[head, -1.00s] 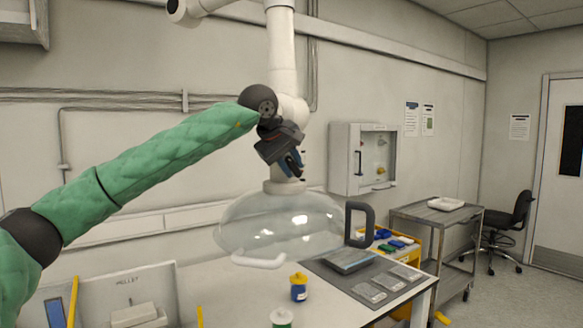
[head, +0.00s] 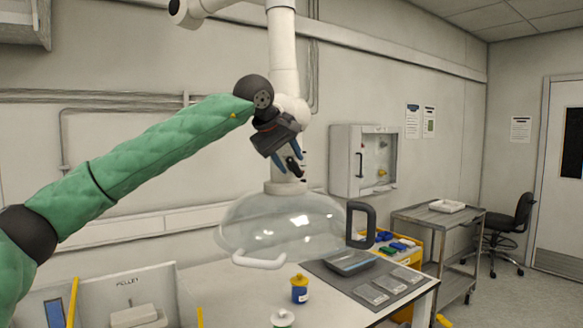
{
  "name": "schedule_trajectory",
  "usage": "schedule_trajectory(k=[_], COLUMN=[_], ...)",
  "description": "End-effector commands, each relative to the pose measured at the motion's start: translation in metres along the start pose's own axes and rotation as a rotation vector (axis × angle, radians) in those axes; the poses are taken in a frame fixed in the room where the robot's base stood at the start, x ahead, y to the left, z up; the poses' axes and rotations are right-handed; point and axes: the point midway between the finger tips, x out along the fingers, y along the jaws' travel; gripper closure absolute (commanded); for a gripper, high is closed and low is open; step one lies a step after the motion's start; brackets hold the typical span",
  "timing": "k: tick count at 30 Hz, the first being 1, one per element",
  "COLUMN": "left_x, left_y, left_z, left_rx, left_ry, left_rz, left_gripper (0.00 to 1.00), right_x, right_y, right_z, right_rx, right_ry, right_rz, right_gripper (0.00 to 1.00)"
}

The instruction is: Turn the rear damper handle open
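A white extraction arm pipe (head: 283,65) comes down from the top to a clear dome hood (head: 283,222) over the bench. A small dark handle (head: 294,168) shows on the pipe just above the hood's collar; I take it to be the damper handle. My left gripper (head: 289,164), at the end of the green-sleeved arm, points down at it. Its two blue-edged fingers are apart, with the dark handle appearing between or just behind them. I cannot tell whether they touch it. The gripper body hides part of the pipe. My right gripper is not in view.
The hood has a white front handle (head: 259,261) and a dark grey side handle (head: 360,225). A yellow-capped blue jar (head: 299,290) stands on the bench below. A wall cabinet (head: 362,160) and a metal cart (head: 436,217) are to the right.

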Motion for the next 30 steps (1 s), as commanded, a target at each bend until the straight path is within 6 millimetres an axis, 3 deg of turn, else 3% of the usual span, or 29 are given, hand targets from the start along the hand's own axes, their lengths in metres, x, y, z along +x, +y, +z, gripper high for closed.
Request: schedule_trajectory(k=[5,12,25,30], left_x=[-0.025,-0.048,-0.052,-0.047], left_y=[-0.001,-0.001,0.000,0.018], left_z=[0.001,0.000,0.000,0.009], left_rx=[0.000,-0.001,-0.001,-0.016], left_ry=[0.001,0.001,-0.003,-0.064], left_rz=[0.001,0.000,0.004,0.100], left_gripper=[0.60,0.60,0.60,0.60], right_x=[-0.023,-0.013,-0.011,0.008], right_y=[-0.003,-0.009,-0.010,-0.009], right_z=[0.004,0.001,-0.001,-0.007], right_rx=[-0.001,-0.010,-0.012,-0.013], right_ry=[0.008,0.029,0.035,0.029], right_rz=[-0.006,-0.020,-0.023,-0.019], right_gripper=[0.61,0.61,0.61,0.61])
